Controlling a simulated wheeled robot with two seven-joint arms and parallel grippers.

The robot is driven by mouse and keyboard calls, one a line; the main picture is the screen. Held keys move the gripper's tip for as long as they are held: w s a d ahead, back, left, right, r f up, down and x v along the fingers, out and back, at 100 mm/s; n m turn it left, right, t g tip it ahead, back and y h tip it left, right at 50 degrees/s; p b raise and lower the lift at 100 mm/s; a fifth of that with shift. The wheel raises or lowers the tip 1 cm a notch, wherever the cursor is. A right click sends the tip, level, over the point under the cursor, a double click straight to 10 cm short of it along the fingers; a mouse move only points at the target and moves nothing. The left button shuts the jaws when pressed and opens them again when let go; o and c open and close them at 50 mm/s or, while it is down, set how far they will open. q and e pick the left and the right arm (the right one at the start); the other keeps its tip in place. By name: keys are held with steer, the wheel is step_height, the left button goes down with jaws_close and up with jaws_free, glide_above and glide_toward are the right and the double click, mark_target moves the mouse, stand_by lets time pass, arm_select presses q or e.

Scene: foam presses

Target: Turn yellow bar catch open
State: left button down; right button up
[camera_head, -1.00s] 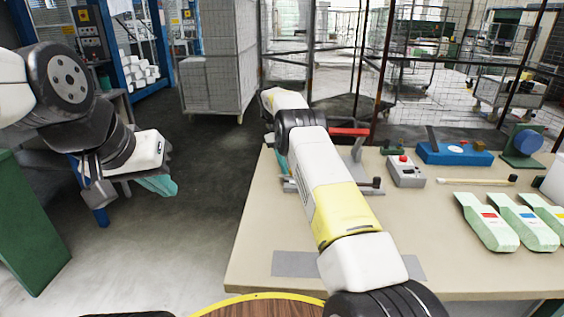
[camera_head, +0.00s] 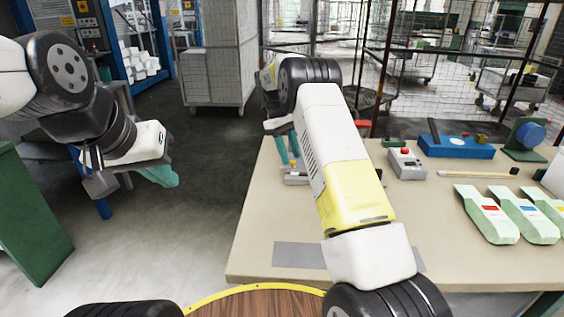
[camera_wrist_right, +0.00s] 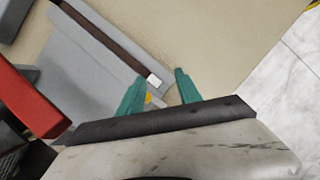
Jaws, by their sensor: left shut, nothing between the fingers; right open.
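In the right wrist view, a small yellow piece (camera_wrist_right: 148,98), which looks like the yellow bar catch, shows beside the left teal finger and is partly hidden by it. A dark bar with a white end block (camera_wrist_right: 154,81) lies on the grey fixture (camera_wrist_right: 85,65) just beyond. My right gripper (camera_wrist_right: 160,86) is open over the fixture's edge, the yellow piece between its fingers in the picture; contact cannot be told. In the head view, the right gripper (camera_head: 287,152) points down at the fixture (camera_head: 295,178), mostly hidden by my arm. My left gripper (camera_head: 163,176) is shut and empty, away from the table.
A red handle (camera_wrist_right: 28,100) rises left of the right gripper. On the table (camera_head: 265,225) stand a grey box with a red button (camera_head: 405,163), a blue block (camera_head: 455,147) and several pale green pieces (camera_head: 488,217). A grey plate (camera_head: 297,256) lies at the front.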

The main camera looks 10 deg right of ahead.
steer(key=s+a+r, duration=0.1)
steer(key=s+a, duration=0.1)
steer(key=s, duration=0.9)
